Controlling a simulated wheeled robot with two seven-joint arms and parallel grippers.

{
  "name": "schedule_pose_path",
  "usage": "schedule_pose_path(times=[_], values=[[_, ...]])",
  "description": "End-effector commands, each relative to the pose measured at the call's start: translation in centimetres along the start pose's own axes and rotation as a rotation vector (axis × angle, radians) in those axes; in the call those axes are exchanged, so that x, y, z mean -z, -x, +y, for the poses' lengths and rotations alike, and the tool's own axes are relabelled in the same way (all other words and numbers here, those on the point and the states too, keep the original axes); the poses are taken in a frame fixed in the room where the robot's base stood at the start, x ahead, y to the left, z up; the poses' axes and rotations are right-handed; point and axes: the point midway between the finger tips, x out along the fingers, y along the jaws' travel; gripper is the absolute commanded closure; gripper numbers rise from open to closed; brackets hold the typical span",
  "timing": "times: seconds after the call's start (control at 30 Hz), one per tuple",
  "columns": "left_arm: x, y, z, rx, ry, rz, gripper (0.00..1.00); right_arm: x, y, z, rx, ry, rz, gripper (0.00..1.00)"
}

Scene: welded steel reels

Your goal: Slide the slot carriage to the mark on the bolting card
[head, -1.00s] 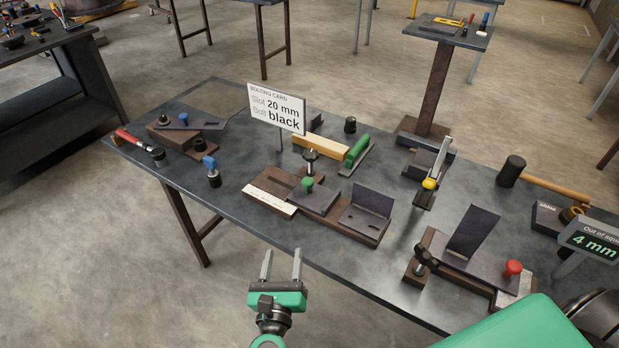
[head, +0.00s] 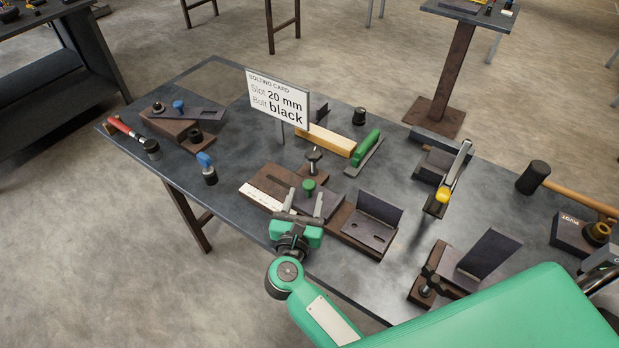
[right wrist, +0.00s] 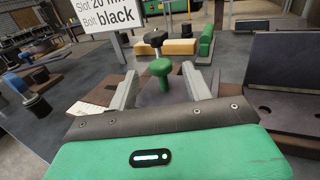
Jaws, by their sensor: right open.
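The slot carriage (head: 318,207) is a dark steel plate with a green knob (head: 308,186), on a brown base with a slot. A white scale strip (head: 267,198) lies along the base's left front edge. The bolting card (head: 277,100) stands behind and reads Slot 20 mm, Bolt black. My right gripper (head: 304,203) is open at the carriage's near side, its fingers pointing toward the knob. In the right wrist view the green knob (right wrist: 160,68) shows between the two fingers, apart from both. The gripper hides part of the carriage and base. My left gripper is out of view.
A slotted angle bracket (head: 373,219) sits on the right of the base. A black-topped clamp bolt (head: 314,158) stands just behind the knob. A blue-topped bolt (head: 207,168) stands to the left. A wooden block (head: 326,139) and a green-handled tool (head: 364,152) lie behind.

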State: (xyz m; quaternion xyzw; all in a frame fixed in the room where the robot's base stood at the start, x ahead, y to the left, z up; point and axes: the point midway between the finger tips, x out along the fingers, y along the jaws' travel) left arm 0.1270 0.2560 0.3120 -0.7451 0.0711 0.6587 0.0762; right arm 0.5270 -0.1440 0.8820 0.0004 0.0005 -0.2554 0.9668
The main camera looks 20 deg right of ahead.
Motion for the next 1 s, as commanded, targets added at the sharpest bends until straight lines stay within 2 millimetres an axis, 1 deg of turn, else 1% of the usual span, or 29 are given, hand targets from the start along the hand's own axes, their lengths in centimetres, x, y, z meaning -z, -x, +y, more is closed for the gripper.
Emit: schedule_pose_path(times=[0.03, 0.1, 0.2, 0.3, 0.47, 0.7, 0.77, 0.8, 0.93, 0.97, 1.0], values=[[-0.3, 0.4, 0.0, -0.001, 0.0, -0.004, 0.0, -0.3, -1.1, 0.0, -0.001, 0.003, -0.003, 0.5], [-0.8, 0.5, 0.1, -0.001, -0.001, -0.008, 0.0, -0.2, -2.4, 0.0, 0.0, 0.003, -0.002, 0.5], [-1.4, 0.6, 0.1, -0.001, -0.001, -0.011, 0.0, -0.2, -3.8, 0.0, -0.002, 0.003, -0.002, 0.5], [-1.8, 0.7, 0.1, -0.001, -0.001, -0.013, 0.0, -0.1, -4.8, 0.0, -0.002, 0.001, 0.0, 0.5], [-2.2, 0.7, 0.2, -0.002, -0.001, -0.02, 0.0, 0.0, -5.5, 0.0, -0.001, 0.001, 0.0, 0.5], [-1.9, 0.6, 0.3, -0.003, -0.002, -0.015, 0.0, 0.1, -5.5, 0.0, -0.001, 0.001, 0.001, 0.5], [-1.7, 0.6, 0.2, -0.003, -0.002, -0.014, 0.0, 0.1, -5.5, 0.0, -0.001, 0.001, 0.001, 0.61], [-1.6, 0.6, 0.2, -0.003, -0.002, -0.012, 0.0, 0.1, -5.5, 0.0, -0.001, 0.001, 0.001, 0.69], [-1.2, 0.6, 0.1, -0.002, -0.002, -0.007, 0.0, 0.1, -5.5, 0.0, -0.001, 0.001, 0.001, 0.95], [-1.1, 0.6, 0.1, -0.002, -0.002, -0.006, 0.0, 0.1, -5.5, 0.0, -0.001, 0.001, 0.001, 1.0], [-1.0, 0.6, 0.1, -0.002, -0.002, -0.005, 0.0, 0.1, -5.5, 0.0, -0.001, 0.001, 0.001, 1.0]])
